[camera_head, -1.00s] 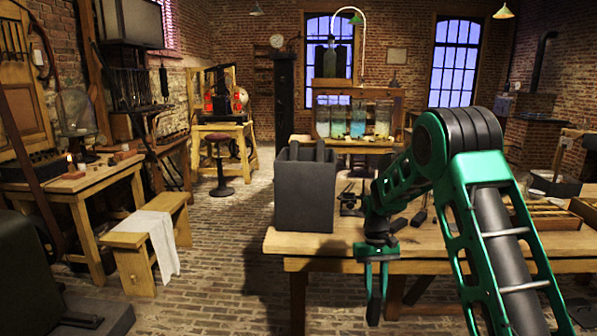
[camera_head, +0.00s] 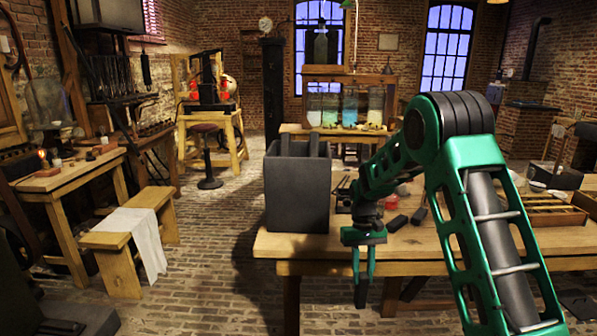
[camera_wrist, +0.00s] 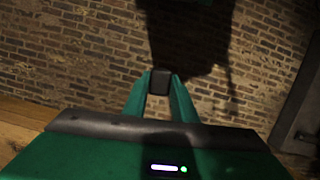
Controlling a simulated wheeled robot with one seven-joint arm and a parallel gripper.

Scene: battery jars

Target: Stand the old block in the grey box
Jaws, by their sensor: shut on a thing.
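The grey box (camera_head: 297,192) stands upright at the left end of the wooden table (camera_head: 330,250). The tops of dark blocks (camera_head: 314,146) stick up out of it; its inside is otherwise hidden. My gripper (camera_head: 363,276) points down in front of the table's front edge, to the right of the box and below its rim. It is shut on a dark block (camera_head: 361,293) that hangs from the fingertips over the floor, apart from the box. In the wrist view, the end of the block (camera_wrist: 160,82) shows between the green fingers.
Other dark blocks (camera_head: 397,223) lie on the table behind my gripper. A wooden tray (camera_head: 545,210) is at the table's right. Glass jars (camera_head: 349,107) stand on a rack behind. A bench with a white cloth (camera_head: 140,235) stands left, with open brick floor between.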

